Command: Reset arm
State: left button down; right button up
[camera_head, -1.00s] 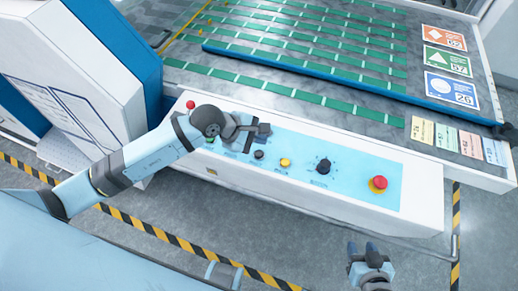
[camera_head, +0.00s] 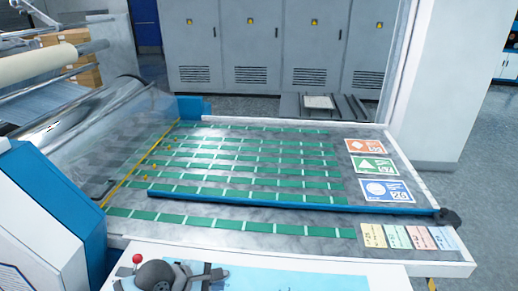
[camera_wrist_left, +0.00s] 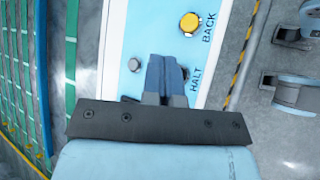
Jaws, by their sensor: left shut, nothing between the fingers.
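My left gripper (camera_head: 205,274) is at the bottom edge of the head view, over the light-blue control panel (camera_head: 285,279). In the left wrist view its two fingers (camera_wrist_left: 165,76) are closed together with nothing between them, above the panel (camera_wrist_left: 150,22). A yellow button (camera_wrist_left: 190,22) beside the label BACK lies past the fingertips. A dark button (camera_wrist_left: 135,65) is left of the fingers, and the label HALT is to their right. A red knob (camera_head: 137,258) stands left of the gripper in the head view. My right gripper cannot be made out.
The machine table (camera_head: 300,226) carries green strips, a blue bar (camera_head: 290,203), colored cards (camera_head: 388,190) and pale labels (camera_head: 397,237). A film roll (camera_head: 40,62) and rollers are at left. Grey cabinets (camera_head: 260,45) stand behind. Striped floor tape (camera_wrist_left: 243,55) runs beside the panel.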

pick_arm(q)
jog(key=s+d+r+n+t+h+p, duration=0.2)
jog(key=s+d+r+n+t+h, duration=0.35)
jog(key=n, duration=1.05)
jog(key=s+a+f+m+y+p, duration=0.1)
jog(key=s+a+f+m+y, duration=0.4)
jog(key=m, duration=1.2)
jog(key=s+a+f+m+y+p, duration=0.1)
jog(key=s+a+f+m+y, duration=0.4)
jog(key=m, duration=1.3)
notch_tip(320, 180, down, 4)
jog(key=shift+s+a+f, duration=0.15)
jog(key=shift+s+a, duration=0.4)
jog(key=shift+a, duration=0.1)
jog(key=shift+a+t, duration=0.1)
jog(key=shift+t, duration=0.15)
